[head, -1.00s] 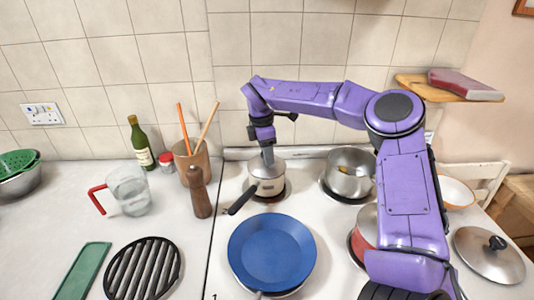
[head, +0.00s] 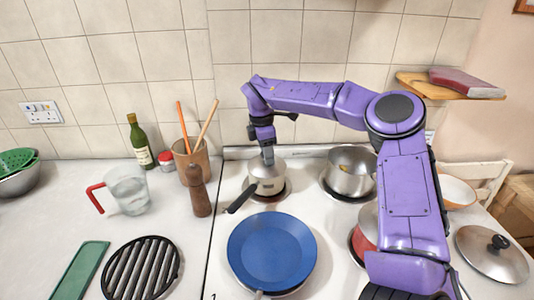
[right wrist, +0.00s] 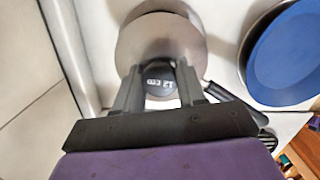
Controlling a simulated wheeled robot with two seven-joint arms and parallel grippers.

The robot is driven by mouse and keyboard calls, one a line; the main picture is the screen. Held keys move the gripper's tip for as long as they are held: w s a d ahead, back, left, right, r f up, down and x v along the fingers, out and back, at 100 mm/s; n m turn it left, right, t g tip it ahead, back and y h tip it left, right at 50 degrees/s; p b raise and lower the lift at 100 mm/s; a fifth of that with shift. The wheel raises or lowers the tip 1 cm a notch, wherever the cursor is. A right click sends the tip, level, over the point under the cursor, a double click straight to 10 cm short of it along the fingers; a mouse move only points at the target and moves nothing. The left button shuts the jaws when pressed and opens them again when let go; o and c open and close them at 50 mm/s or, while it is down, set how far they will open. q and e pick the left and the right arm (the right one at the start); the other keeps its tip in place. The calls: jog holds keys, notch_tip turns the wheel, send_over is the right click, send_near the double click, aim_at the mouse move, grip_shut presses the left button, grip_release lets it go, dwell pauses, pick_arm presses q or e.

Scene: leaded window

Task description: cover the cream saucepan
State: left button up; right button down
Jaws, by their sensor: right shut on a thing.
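The cream saucepan (head: 267,186) stands on the back left burner, its dark handle pointing to the front left. A grey metal lid (head: 262,165) lies over its mouth; I cannot tell whether it rests fully on the rim. My right gripper (head: 268,160) is above it, pointing down. The round lid (right wrist: 150,38) spreads out beyond the fingers and hides the pan's inside. My left gripper is not in view.
A blue frying pan (head: 271,252) sits in front and an open steel pot (head: 348,178) to the right. A red pan (head: 364,238) is partly behind my arm. Another lid (head: 491,254) lies at the right. A pepper mill (head: 199,192) and utensil pot (head: 186,158) stand close left.

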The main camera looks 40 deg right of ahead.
grip_release()
dwell(0.4)
jog(key=shift+r+p, duration=2.05)
jog(key=shift+r, duration=1.55)
jog(key=shift+f, duration=0.1)
